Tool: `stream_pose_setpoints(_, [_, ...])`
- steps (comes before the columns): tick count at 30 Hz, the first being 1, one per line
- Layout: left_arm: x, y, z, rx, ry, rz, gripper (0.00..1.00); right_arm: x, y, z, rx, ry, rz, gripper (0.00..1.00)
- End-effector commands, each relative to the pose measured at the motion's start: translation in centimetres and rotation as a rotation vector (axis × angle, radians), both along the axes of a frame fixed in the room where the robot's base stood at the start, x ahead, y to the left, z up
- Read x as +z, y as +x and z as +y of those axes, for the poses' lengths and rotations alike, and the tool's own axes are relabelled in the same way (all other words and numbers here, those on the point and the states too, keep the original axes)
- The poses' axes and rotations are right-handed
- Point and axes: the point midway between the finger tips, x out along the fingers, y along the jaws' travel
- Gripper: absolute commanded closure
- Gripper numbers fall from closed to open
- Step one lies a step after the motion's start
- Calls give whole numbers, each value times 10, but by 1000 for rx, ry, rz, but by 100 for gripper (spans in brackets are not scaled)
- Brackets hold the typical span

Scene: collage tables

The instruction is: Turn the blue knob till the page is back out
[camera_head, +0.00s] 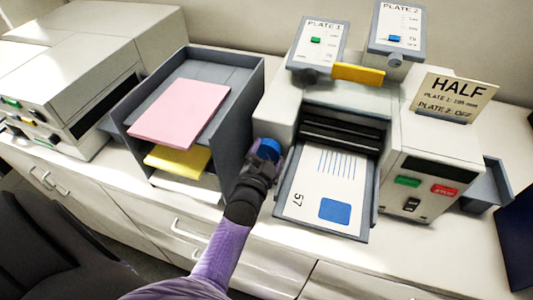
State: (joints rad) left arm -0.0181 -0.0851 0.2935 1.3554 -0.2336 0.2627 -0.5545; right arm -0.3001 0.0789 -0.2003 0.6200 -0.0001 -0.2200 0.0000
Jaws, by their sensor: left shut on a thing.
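The blue knob (268,148) sits on the front left of the folding machine (281,112). My left gripper (262,160) comes up from below and is shut on the knob, covering part of its lower side. The page (318,184) lies face up on the grey feed tray (359,238) in front of the rollers (342,128). It carries blue lines, a blue square and the number 57. Its far edge is close to the rollers; I cannot tell whether any of it is under them. My right gripper is not in view.
A grey rack (243,75) with pink (180,112) and yellow paper stands left of the knob, close to my arm. Green (408,181) and red stop (444,190) buttons are on the machine's right. A sign (455,95) reads HALF. A dark blue box (517,240) is far right.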

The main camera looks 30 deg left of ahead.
Motion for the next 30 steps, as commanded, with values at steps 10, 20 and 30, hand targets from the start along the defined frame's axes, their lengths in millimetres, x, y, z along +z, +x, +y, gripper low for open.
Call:
stream_pose_setpoints(10, [-1, 0, 0, 0, 44, 13, 72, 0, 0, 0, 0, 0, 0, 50])
stream_pose_setpoints(20, [-1, 0, 0, 0, 44, 13, 9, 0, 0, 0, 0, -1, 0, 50])
stream_pose_setpoints(30, [-1, 0, 0, 0, 44, 12, 0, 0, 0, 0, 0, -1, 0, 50])
